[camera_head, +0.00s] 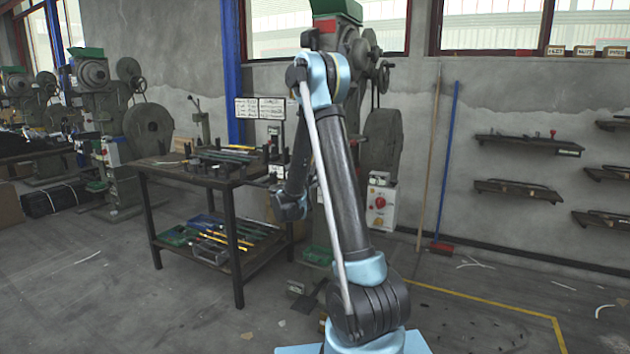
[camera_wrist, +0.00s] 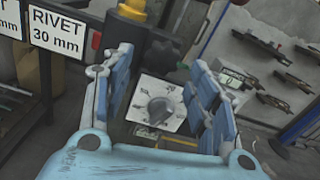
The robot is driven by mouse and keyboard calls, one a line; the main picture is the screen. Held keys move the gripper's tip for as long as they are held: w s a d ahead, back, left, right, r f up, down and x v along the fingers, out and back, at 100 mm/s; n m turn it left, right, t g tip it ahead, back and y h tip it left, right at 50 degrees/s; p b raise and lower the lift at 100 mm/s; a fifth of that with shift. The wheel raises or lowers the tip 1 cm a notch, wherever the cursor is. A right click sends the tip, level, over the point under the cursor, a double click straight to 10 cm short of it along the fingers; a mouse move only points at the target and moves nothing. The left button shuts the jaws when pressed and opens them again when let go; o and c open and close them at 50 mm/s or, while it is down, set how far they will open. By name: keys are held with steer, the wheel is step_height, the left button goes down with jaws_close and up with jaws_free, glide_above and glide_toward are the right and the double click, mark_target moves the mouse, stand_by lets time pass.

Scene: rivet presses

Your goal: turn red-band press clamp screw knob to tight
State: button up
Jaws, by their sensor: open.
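The press (camera_head: 360,50) with a red band (camera_head: 326,26) under its green top stands at the back wall, partly hidden by my arm. In the wrist view a grey pointer knob (camera_wrist: 160,108) sits on a pale square dial plate (camera_wrist: 177,92) with marks around it. I cannot read its setting or tell whether this is the clamp screw knob. My gripper (camera_wrist: 163,62) is open, with one blue finger to the left of the knob and one to the right. The knob shows between the fingers; contact is not visible. In the head view my gripper is not clearly visible.
A "RIVET 30 mm" sign (camera_wrist: 56,31) stands left of the fingers, and a yellow-topped post (camera_wrist: 131,10) is close by. A workbench (camera_head: 215,178) with tools is left of the press. A control box (camera_head: 382,205) with a red knob stands right. Floor at front left is clear.

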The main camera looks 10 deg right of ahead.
steer(key=v, duration=0.7)
steer(key=shift+a, duration=0.1)
steer(key=s+a+n, duration=0.1)
steer(key=s+a, duration=0.2)
steer(key=s, duration=0.2)
steer(key=x, duration=1.7)
steer(key=shift+w, duration=0.25)
steer(key=shift+c, duration=0.3)
steer(key=c, duration=1)
